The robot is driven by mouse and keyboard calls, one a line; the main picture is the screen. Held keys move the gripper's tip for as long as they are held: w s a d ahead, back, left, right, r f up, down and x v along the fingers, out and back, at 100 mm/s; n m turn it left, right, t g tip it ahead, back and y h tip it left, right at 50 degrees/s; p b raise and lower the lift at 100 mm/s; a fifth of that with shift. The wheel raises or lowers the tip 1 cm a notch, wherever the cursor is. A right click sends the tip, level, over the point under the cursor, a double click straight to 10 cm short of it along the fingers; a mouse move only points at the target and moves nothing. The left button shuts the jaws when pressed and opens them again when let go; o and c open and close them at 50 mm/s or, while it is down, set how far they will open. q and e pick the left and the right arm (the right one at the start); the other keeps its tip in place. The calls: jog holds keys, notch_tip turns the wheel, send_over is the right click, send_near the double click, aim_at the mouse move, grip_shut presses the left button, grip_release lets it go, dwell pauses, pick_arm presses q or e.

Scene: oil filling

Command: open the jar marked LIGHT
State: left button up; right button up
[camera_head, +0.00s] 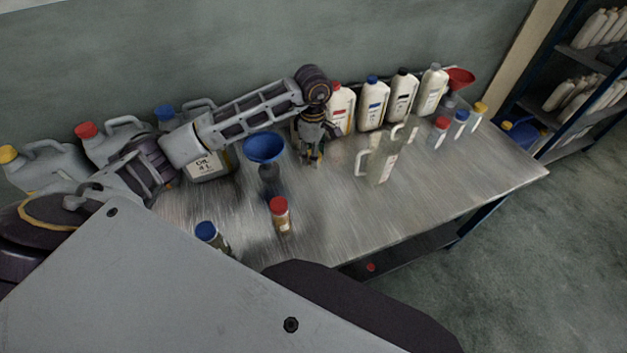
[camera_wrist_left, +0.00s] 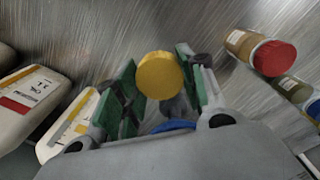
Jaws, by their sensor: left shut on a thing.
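My left gripper (camera_head: 313,155) is low over the table in front of the white bottles. In the left wrist view a round yellow cap (camera_wrist_left: 158,75) sits between its green finger pads, and the gripper is shut on it. Whether a jar body is below the cap is hidden. A red-capped jar (camera_head: 281,217) and a blue-capped jar (camera_head: 208,236) stand near the front edge. The red-capped jar (camera_wrist_left: 262,54) also shows in the left wrist view. I cannot read LIGHT on any jar. My right gripper is not in view.
A blue funnel (camera_head: 265,147) stands left of my left gripper. A clear jug (camera_head: 383,163) stands to its right. Several white bottles (camera_head: 372,105) line the back, and small capped jars (camera_head: 459,124) stand at the right. The right part of the table (camera_head: 470,175) is clear.

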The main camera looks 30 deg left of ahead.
aim_at(309, 153)
pick_arm(q)
jog(key=shift+a+f+n, duration=0.15)
jog(key=shift+a+n, duration=0.05)
jog(key=shift+n, duration=0.4)
jog(key=shift+a+f+n, duration=0.15)
jog(key=shift+n, duration=0.45)
jog(key=shift+a+f+n, duration=0.2)
jog(key=shift+f+n, duration=0.2)
jog(key=shift+n, duration=0.3)
jog(key=shift+a+f+n+b, duration=0.1)
jog(key=shift+f+n+b, duration=0.35)
jog(key=shift+f+n, duration=0.25)
jog(key=shift+s+a+f+n+b, duration=0.1)
jog(key=shift+f+n+b, duration=0.05)
jog(key=shift+f+n, duration=0.45)
jog(key=shift+s+a+f+n+b, duration=0.15)
jog(key=shift+f+n, duration=0.25)
jog(key=shift+f, duration=0.35)
jog(key=shift+w, duration=0.1)
jog(key=shift+f, duration=0.1)
jog(key=shift+f+p, duration=0.45)
jog(key=shift+f, duration=2.55)
